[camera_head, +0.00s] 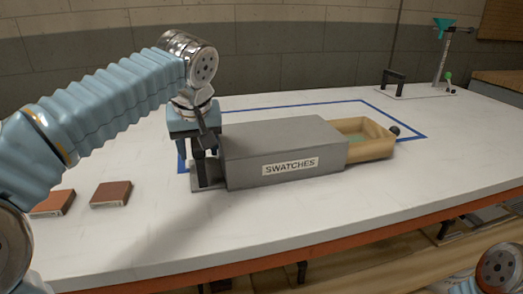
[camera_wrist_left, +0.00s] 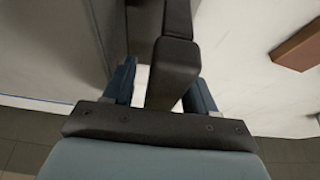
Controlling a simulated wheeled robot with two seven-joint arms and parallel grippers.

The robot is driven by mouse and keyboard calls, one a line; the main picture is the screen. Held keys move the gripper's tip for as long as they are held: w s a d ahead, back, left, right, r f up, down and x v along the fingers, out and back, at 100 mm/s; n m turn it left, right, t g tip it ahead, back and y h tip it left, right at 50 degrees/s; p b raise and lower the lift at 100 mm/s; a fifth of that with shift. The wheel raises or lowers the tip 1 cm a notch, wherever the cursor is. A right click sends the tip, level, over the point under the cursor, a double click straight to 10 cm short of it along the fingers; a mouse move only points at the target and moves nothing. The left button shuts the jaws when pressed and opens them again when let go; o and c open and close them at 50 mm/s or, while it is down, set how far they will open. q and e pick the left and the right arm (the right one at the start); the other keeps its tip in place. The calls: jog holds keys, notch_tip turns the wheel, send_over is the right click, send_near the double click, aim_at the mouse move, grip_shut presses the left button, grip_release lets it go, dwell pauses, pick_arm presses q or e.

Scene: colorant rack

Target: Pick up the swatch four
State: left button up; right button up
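Two reddish-brown swatches lie flat on the table at the left in the head view, a left one (camera_head: 53,203) and a right one (camera_head: 111,193). I cannot tell which, if either, is swatch four. Part of a brown swatch also shows in the left wrist view (camera_wrist_left: 300,45). A grey box labelled SWATCHES (camera_head: 285,148) has a wooden drawer (camera_head: 372,150) out at its right end, with something greenish inside. My left gripper (camera_head: 207,158) points down at the box's left end. Its fingers (camera_wrist_left: 160,90) stand either side of a dark bar (camera_wrist_left: 175,65), with a gap visible. My right gripper is out of view.
Blue tape (camera_head: 300,104) outlines an area on the white table around the box. A stand with a green funnel (camera_head: 444,25) and a black bracket (camera_head: 393,78) stand at the back right. The table's front strip is clear.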

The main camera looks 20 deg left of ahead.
pick_arm(q)
grip_shut()
jog(key=shift+r, duration=0.2)
notch_tip(320, 180, up, 8)
jog(key=shift+r, duration=0.7)
jog(key=shift+s+a+r, duration=0.15)
jog(key=shift+s+a, duration=0.05)
jog(key=shift+s, duration=0.1)
jog(key=s+r+n, duration=0.1)
jog(key=s+n, duration=0.1)
jog(key=s, duration=0.5)
jog(key=s+r+n+g+y, duration=0.1)
jog(key=s+r+n, duration=0.1)
jog(key=s, duration=0.6)
jog(key=shift+r+n, duration=0.15)
jog(key=shift+n, duration=0.15)
